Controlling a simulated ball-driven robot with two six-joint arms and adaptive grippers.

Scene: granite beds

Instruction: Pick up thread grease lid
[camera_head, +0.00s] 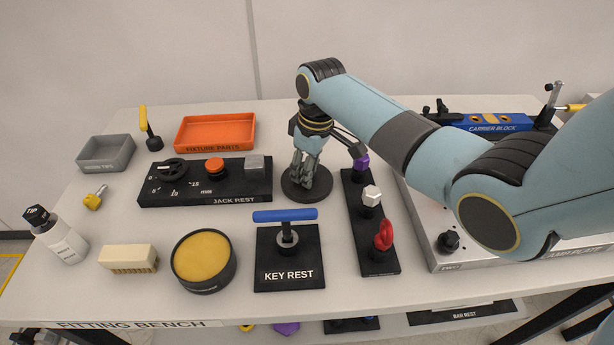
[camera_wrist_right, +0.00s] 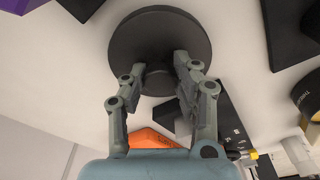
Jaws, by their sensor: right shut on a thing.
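The thread grease lid is a black round disc (camera_head: 307,191) with a small knob, behind the key rest in the head view. It fills the top middle of the right wrist view (camera_wrist_right: 160,32). My right gripper (camera_head: 306,178) points down over it, its fingers (camera_wrist_right: 160,82) shut on the knob from both sides. The disc is level, at or very near the bench top; I cannot tell whether it touches. The open black tin with yellow grease (camera_head: 203,257) stands at the front, left of the key rest. My left gripper is not in view.
The jack rest (camera_head: 205,193) lies close left of the lid. The key rest (camera_head: 288,272) with a blue-handled key is in front. A black strip with purple, white and red knobs (camera_head: 355,223) is close right. An orange tray (camera_head: 215,132) stands behind left.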

